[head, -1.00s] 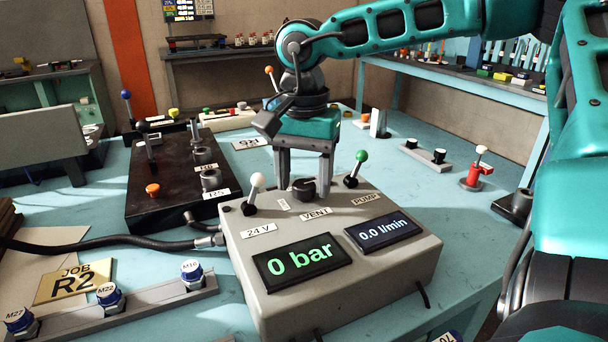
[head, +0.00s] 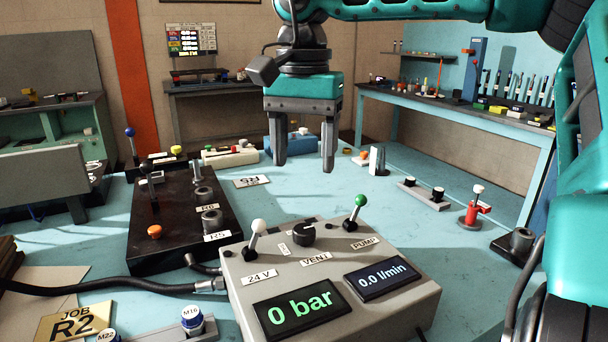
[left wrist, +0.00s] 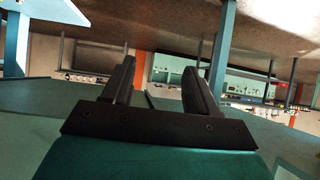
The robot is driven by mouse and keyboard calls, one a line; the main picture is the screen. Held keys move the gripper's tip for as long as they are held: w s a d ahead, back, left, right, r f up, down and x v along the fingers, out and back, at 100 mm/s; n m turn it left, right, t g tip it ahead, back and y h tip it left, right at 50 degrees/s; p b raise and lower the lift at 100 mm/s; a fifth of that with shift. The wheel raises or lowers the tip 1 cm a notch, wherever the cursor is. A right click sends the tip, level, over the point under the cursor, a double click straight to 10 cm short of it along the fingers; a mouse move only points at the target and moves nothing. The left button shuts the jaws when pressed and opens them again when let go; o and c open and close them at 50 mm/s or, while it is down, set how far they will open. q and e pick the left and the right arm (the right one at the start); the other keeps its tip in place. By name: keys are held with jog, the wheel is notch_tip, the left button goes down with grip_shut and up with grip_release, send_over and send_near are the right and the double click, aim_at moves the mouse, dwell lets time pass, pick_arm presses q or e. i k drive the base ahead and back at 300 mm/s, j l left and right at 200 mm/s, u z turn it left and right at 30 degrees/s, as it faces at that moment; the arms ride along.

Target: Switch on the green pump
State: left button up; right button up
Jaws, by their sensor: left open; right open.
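The green-knobbed lever (head: 355,211) labelled PUMP stands at the back right of the grey control box (head: 240,284) in the head view, leaning up and to the right. The box displays read "0 bar" (head: 301,307) and "0.0 l/min" (head: 382,275). My right gripper (head: 303,162) points down, open and empty, above and behind the box, apart from the lever. My left gripper (left wrist: 157,75) shows in the left wrist view, open with nothing between its fingers; it is not in the head view.
A white-knobbed 24 V lever (head: 256,236) and a black VENT knob (head: 303,234) share the box top. A black hose (head: 130,285) runs to its left side. A black block (head: 180,243) with an orange knob stands left.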

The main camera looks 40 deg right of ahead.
aim_at(350, 224)
jog(key=k, duration=1.5)
